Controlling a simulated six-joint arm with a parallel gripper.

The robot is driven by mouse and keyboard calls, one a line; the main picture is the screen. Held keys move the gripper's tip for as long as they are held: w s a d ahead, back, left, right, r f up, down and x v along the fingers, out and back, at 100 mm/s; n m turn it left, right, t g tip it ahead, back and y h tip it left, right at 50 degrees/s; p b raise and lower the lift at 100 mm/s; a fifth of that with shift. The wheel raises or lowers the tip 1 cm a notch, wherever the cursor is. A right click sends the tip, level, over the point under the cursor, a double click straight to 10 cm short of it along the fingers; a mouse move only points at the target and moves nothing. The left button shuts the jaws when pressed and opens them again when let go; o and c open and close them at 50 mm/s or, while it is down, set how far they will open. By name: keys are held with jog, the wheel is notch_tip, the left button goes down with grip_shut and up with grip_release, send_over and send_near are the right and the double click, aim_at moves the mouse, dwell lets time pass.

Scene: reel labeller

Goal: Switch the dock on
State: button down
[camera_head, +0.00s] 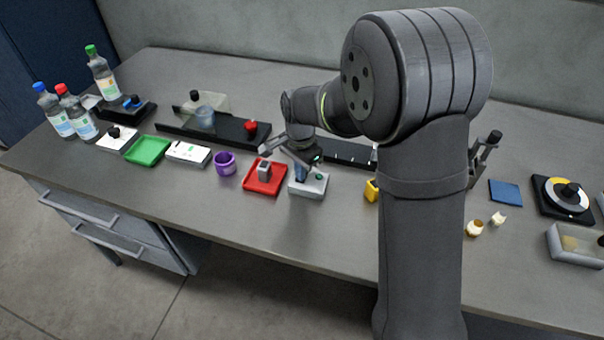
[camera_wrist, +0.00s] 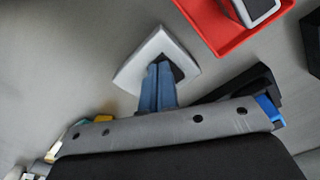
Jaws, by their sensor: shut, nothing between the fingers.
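A light grey box, which looks like the dock (camera_head: 310,190), stands near the front middle of the bench, just right of a red tray. A small green spot shows on its top right part; I cannot tell whether it is a lamp or a button. My gripper (camera_head: 300,173) is shut and points down over the box's top. In the wrist view its blue fingers (camera_wrist: 160,88) lie together in front of the box (camera_wrist: 140,62) and hide part of its dark top. I cannot tell whether the fingertips touch it. No switch is clearly visible.
The red tray (camera_head: 251,186) holds a grey device (camera_head: 264,171). A purple cup (camera_head: 225,163), white boxes and a green tray (camera_head: 148,151) stand to the left. A black rail (camera_head: 205,138) with a red knob lies behind. A yellow block (camera_head: 371,190) is to the right.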

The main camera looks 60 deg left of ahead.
jog(key=shift+r, duration=3.45)
